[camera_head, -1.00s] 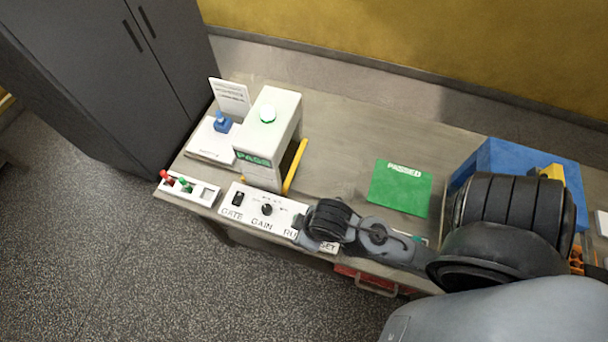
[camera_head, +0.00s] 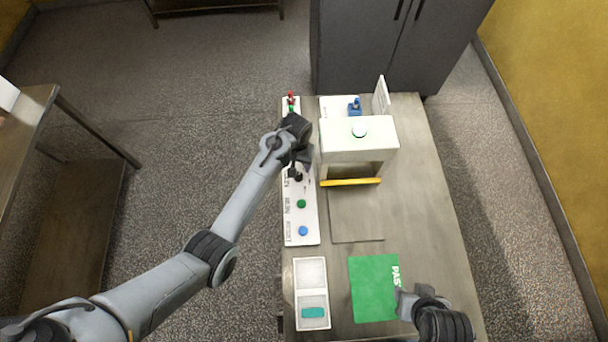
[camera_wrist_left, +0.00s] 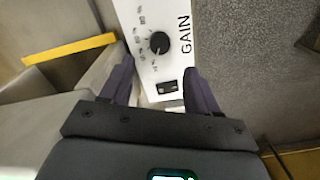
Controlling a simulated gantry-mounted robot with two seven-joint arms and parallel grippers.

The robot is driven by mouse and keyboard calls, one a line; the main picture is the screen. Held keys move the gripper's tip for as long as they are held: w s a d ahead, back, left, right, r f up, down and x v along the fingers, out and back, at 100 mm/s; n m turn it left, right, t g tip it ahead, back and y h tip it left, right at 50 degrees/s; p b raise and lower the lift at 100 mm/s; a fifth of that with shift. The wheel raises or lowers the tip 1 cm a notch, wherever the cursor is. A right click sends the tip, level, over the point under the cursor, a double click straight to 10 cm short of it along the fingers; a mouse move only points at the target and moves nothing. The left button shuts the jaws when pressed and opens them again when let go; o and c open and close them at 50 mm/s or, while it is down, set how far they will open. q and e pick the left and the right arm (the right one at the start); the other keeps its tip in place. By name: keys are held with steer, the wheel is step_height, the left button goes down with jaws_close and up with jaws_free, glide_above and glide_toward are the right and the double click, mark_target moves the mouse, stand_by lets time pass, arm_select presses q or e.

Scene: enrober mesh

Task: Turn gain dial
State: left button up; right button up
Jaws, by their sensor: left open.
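The gain dial (camera_wrist_left: 160,43) is a round black knob on a white panel (camera_wrist_left: 143,15), with scale marks around it and the word GAIN beside it. In the head view the panel (camera_head: 309,238) lies along the table's left edge, and the dial (camera_head: 297,176) is partly hidden by my gripper. My left gripper (camera_head: 303,163) hangs over the panel. In the left wrist view its two dark purple fingers (camera_wrist_left: 160,80) are apart and empty, with the dial just beyond their tips, not clasped. My right gripper (camera_head: 408,303) is near the green mat; its jaws are unclear.
Green (camera_head: 301,204) and blue (camera_head: 303,231) buttons sit nearer. A white tray (camera_head: 298,290) and green mat (camera_head: 373,300) lie in front.

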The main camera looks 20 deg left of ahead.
mark_target(298, 177)
arm_select(q)
step_height(298, 177, down, 8)
steer(key=shift+r+b, duration=0.15)
steer(key=shift+b, duration=0.2)
steer(key=shift+f, duration=0.55)
steer(key=c, duration=1)
steer(key=shift+c, duration=0.2)
